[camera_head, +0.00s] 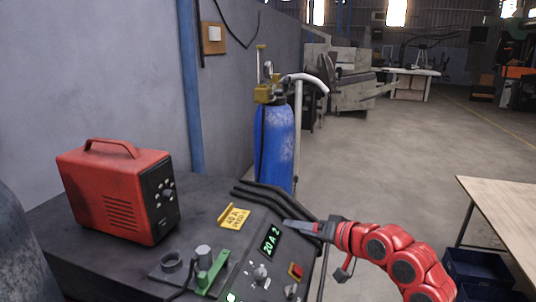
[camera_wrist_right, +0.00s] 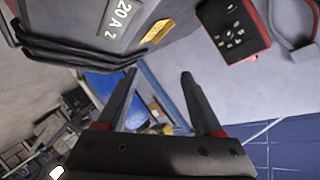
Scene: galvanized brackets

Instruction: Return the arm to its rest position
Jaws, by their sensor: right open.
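My right arm (camera_head: 385,248), red with dark joint caps, comes in from the lower right of the head view. My right gripper (camera_head: 287,224) reaches left over the right edge of the dark machine top, close to the green-lit "20 A 2" display (camera_head: 270,243). In the right wrist view the two dark fingers (camera_wrist_right: 158,74) are spread apart with nothing between them. Whether the fingertips touch the machine cannot be told from the head view. My left gripper is not in view.
On the machine top (camera_head: 215,197) are a red power unit (camera_head: 120,190), a yellow sign (camera_head: 234,216), a green clamp-like part (camera_head: 211,270) and knobs. Black hoses (camera_head: 272,196) run behind the gripper. A blue gas cylinder (camera_head: 273,145) stands behind. A wooden table (camera_head: 505,205) is at right.

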